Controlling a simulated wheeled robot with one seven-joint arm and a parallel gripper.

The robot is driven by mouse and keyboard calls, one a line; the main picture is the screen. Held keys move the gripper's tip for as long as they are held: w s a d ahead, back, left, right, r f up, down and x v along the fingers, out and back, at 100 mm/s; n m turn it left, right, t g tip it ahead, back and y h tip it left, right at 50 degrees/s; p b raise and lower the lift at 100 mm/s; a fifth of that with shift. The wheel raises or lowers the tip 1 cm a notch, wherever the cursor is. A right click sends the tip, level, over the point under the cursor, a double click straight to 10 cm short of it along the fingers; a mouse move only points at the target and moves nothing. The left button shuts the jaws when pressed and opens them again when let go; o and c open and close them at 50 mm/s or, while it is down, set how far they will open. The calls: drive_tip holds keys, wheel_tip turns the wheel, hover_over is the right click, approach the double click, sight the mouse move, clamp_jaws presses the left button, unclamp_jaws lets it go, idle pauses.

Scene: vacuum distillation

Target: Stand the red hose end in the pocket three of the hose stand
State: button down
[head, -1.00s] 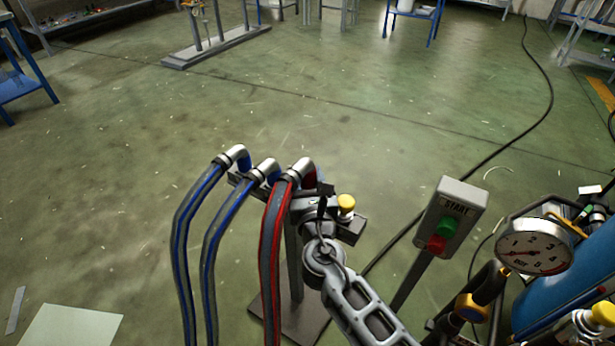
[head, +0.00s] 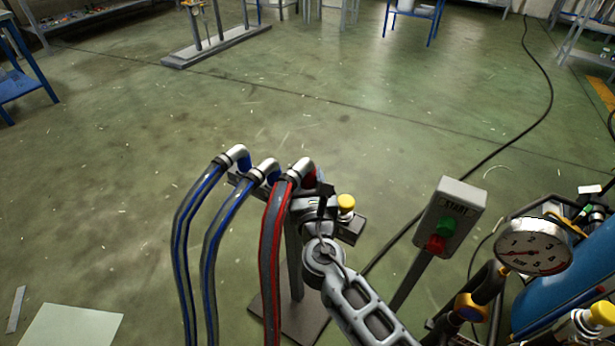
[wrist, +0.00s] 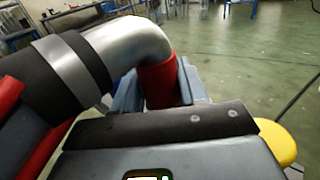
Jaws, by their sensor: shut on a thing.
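The red hose (head: 275,255) rises to a metal elbow (head: 302,166) with a red collar (head: 310,179) below its mouth. My gripper (head: 316,192) is shut on the red hose end. The hose stand (head: 293,250) has a post and a top bar. The elbow is at the bar's right part, right of two blue hoses that hang there. In the wrist view, the elbow (wrist: 138,45) bends down and its red collar (wrist: 160,84) sits between blue-grey walls. The collar's lower end is hidden, so I cannot tell how deep it sits.
Two blue hoses (head: 190,225) are close on the left. A yellow knob (head: 346,202) is just right of my gripper. A START button box (head: 450,215) and a pressure gauge (head: 535,246) stand further right.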

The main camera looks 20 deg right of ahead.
drive_tip(key=shift+f+b, duration=2.1)
drive_tip(key=shift+f, duration=0.15)
drive_tip(key=c, duration=0.5)
unclamp_jaws()
drive_tip(key=shift+s, duration=0.1)
drive_tip(key=v, duration=0.7)
drive_tip(key=shift+s+a+r+p, duration=0.1)
drive_tip(key=shift+s+p, duration=0.2)
